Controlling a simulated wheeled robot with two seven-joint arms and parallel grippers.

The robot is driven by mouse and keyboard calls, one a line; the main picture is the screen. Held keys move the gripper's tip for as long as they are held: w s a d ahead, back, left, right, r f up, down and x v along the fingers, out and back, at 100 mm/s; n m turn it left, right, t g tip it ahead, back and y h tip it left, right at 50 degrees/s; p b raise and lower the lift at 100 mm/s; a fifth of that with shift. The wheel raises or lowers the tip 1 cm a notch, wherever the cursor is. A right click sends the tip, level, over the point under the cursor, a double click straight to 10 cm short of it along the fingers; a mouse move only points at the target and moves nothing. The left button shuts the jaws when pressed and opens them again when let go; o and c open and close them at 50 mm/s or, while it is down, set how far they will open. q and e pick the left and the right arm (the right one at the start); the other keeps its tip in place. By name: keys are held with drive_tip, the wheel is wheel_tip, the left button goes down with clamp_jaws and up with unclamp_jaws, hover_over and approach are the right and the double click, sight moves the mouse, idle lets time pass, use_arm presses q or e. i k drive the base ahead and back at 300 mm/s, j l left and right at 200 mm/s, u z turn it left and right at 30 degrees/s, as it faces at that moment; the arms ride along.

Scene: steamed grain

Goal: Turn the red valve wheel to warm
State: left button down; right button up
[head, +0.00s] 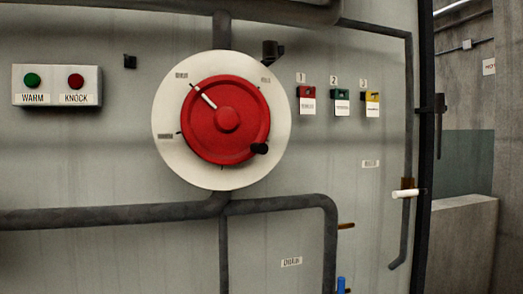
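The red valve wheel (205,132) is mounted on a round white dial plate (223,180) on the grey wall panel. A white pointer line (204,97) on the wheel points to the upper left, towards a tick near the upper-left label (181,75). Other small labels sit at the left (165,136) and upper right (266,80) of the plate; their print is too small to read surely. A black handle knob (259,148) sits at the wheel's lower right. Neither of my grippers is in view, and nothing touches the wheel.
A box (56,85) with a green WARM button (32,80) and a red KNOCK button (76,81) is at the left. Numbered red, green and yellow tags (340,95) hang at the right. Dark pipes (110,214) run above and below. A white-handled lever (408,193) is at the right.

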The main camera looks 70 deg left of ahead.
sight(224, 120)
drive_tip(key=i+u, duration=0.1)
drive_tip(key=u, duration=0.3)
drive_tip(key=i+u, duration=0.1)
drive_tip(key=u, duration=0.3)
drive_tip(key=i+l+u, duration=0.1)
drive_tip(key=u, duration=0.35)
